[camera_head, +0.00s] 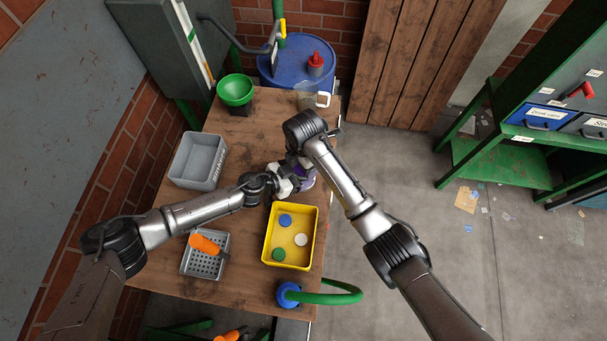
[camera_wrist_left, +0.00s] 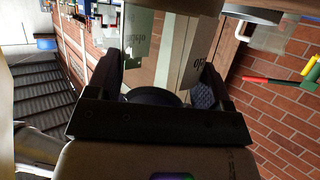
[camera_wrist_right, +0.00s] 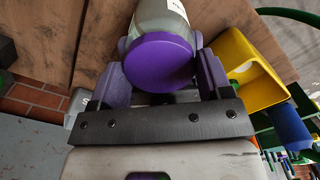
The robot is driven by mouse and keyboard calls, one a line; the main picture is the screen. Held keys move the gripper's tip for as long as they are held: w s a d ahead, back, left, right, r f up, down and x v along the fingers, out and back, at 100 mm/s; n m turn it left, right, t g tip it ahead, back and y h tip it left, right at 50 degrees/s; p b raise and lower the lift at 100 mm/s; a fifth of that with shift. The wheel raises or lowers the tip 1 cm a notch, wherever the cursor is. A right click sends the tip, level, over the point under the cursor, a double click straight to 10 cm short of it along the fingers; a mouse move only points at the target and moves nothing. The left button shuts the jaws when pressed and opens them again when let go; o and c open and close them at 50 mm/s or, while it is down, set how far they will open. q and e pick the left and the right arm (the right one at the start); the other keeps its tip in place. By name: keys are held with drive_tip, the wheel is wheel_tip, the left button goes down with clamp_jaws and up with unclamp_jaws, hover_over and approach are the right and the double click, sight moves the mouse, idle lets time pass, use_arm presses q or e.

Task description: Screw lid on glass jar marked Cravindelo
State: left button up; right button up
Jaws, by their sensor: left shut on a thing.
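The glass jar (camera_wrist_right: 160,18) has a white label, partly cut off in the right wrist view. A purple lid (camera_wrist_right: 157,62) covers its mouth end; whether it is threaded on does not show. My left gripper (camera_head: 292,181) is shut on the jar from the left in the head view. In the left wrist view (camera_wrist_left: 155,80) its fingers flank the clear jar, and a label ending in "do" (camera_wrist_left: 198,52) shows. My right gripper (camera_wrist_right: 160,70) has its fingers on either side of the lid. Whether they press on it is unclear. In the head view, arms partly hide the jar.
On the wooden table (camera_head: 225,270) are a grey bin (camera_head: 190,178), a grey perforated tray (camera_head: 194,266) with an orange-handled tool, a yellow tray (camera_head: 268,258) with coloured discs, and a green funnel (camera_head: 235,90). A clear jug (camera_head: 306,96) stands at the back edge.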

drive_tip(key=c, duration=0.4)
drive_tip(key=shift+c, duration=0.3)
drive_tip(key=m, duration=0.6)
drive_tip(key=shift+m, duration=0.4)
drive_tip(key=o, duration=1)
drive_tip(key=shift+r, duration=2.25)
